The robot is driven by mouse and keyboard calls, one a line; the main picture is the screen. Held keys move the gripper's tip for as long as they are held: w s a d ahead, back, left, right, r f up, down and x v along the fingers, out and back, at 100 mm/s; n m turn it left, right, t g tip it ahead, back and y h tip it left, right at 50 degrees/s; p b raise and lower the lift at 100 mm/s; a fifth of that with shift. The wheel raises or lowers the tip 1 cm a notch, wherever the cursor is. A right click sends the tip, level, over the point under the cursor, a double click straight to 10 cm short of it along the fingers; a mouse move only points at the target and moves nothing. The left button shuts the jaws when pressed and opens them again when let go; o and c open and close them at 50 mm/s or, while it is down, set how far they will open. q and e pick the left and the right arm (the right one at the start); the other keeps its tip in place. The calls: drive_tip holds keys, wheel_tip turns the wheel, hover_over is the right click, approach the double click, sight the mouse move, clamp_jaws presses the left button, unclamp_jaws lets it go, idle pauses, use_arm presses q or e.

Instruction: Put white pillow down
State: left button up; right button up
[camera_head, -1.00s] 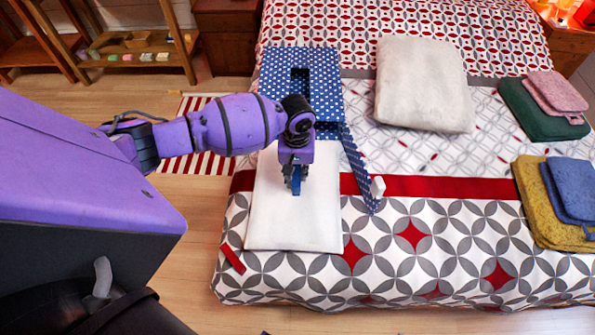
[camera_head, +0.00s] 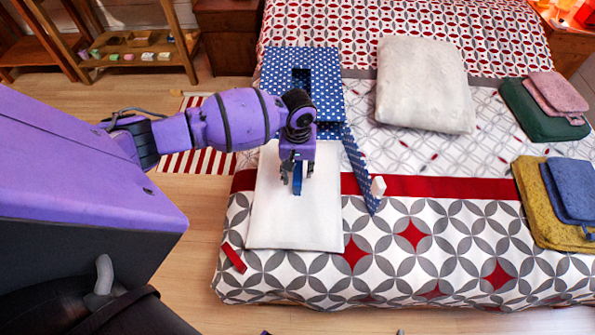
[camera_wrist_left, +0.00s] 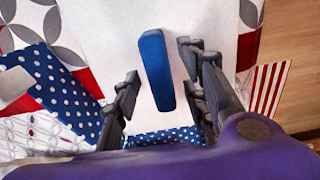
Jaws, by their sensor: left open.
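A flat white pillow (camera_head: 275,225) lies on the left front part of the bed. It also fills much of the left wrist view (camera_wrist_left: 205,20). A blue grip piece (camera_wrist_left: 156,70) stands on it and shows between the fingers in the head view (camera_head: 297,180). My left gripper (camera_head: 297,172) is over the pillow with its fingers apart on either side of the blue piece. In the left wrist view the open fingers (camera_wrist_left: 158,75) show gaps to the blue piece. My right gripper is not seen.
A blue dotted box-like piece (camera_head: 330,85) with a strap lies behind the pillow. A second, thicker off-white pillow (camera_head: 425,85) lies further back. Folded green (camera_head: 530,115) and yellow (camera_head: 540,205) cloths lie at the right. The front middle of the bed is clear.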

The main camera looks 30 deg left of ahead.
use_arm(q)
wheel_tip(320, 180, up, 11)
drive_tip(key=p, duration=0.1)
drive_tip(key=shift+f, duration=0.2)
